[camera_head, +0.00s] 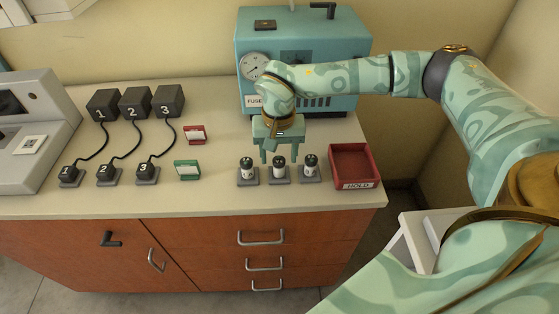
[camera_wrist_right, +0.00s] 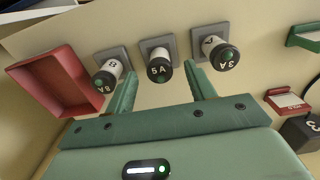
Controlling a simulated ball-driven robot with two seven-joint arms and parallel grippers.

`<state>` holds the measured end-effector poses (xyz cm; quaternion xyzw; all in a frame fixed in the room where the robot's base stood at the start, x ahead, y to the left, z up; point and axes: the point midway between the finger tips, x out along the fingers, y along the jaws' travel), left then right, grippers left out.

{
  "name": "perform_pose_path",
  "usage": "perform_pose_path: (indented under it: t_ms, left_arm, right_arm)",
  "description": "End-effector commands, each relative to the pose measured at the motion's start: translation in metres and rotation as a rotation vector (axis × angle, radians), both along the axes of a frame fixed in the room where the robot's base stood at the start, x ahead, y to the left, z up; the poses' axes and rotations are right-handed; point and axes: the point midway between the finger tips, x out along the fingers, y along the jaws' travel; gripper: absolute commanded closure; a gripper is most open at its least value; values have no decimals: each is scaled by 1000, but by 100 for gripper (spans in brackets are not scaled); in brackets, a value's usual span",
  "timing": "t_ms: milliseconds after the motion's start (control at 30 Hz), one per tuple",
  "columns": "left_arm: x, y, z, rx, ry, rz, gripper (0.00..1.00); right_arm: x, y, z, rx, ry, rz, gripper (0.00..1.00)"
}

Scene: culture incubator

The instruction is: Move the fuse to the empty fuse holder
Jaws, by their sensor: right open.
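Three dark-capped, white-bodied fuses stand upright on grey square bases on the bench: the left one (camera_head: 247,171), the middle one (camera_head: 278,168) and the right one (camera_head: 310,166). In the right wrist view the middle cap reads 5A (camera_wrist_right: 159,70), the one at right 3A (camera_wrist_right: 225,57) and the one at left appears to read 8A (camera_wrist_right: 107,79). My right gripper (camera_head: 279,158) is open and empty, pointing down just behind the middle fuse; its fingers (camera_wrist_right: 161,80) flank the 5A fuse in the picture, apart from it. I cannot make out an empty fuse holder. My left gripper is out of view.
The teal incubator (camera_head: 340,58) with a gauge and FUSE label (camera_head: 254,101) stands behind. A red HOLD tray (camera_head: 354,165) is right of the fuses. Red (camera_head: 195,134) and green (camera_head: 187,169) card stands and numbered black boxes (camera_head: 135,102) with cables are to the left.

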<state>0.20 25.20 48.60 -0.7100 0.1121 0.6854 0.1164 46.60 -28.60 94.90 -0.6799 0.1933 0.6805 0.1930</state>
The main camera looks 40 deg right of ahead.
Motion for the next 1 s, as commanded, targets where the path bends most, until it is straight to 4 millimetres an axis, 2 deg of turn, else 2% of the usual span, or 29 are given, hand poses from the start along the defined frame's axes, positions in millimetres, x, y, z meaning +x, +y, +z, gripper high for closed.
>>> perform_pose_path:
  t_ms: [33,200,400,500,700,1000]
  left_arm:
    - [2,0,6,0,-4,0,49]
    - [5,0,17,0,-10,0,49]
    - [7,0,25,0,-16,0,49]
    - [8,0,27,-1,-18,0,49]
    - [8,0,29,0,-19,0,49]
    - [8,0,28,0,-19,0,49]
  right_arm:
    - [1,0,18,1,-6,0,45]
    - [1,0,60,0,-6,0,45]
    - [0,0,99,0,-4,-1,45]
    - [0,0,111,0,-2,-1,45]
    - [0,0,121,0,0,-1,45]
    - [0,0,121,0,0,-1,45]
